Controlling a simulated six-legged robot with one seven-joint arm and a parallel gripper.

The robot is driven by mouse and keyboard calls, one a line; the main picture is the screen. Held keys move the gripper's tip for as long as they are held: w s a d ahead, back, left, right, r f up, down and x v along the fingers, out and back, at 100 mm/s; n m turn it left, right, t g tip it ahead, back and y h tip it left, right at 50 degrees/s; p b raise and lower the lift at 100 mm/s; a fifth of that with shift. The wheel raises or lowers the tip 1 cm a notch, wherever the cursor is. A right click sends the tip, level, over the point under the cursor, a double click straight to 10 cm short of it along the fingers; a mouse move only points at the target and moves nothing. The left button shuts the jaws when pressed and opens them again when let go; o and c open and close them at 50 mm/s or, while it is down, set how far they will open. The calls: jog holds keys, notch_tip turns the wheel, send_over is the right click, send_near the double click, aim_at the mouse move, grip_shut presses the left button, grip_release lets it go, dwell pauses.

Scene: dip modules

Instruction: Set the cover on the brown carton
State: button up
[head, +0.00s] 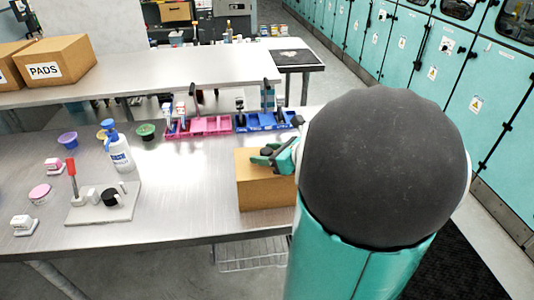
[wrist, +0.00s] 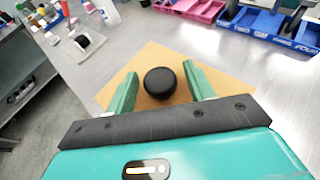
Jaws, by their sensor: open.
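The brown carton (head: 264,194) stands near the front edge of the metal table in the head view, partly hidden by my arm. In the wrist view a flat brown top (wrist: 150,62) carries a round black knob (wrist: 160,84). This looks like the cover, lying over the carton; I cannot tell how closely it is seated. My gripper (head: 270,157) is right above the carton top. In the wrist view its teal fingers (wrist: 160,78) are open, one on each side of the knob, with visible gaps to it.
Pink and blue bins (head: 205,126) stand behind the carton. A white and blue bottle (head: 119,152) and a grey stand with a red handle (head: 103,203) are to the left. A PADS box (head: 55,62) sits on the rear bench. The table between the stand and the carton is clear.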

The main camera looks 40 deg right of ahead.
jog(key=shift+s+r, duration=0.2)
jog(key=shift+r, duration=0.1)
jog(key=v, duration=1.1)
jog(key=shift+s, duration=0.25)
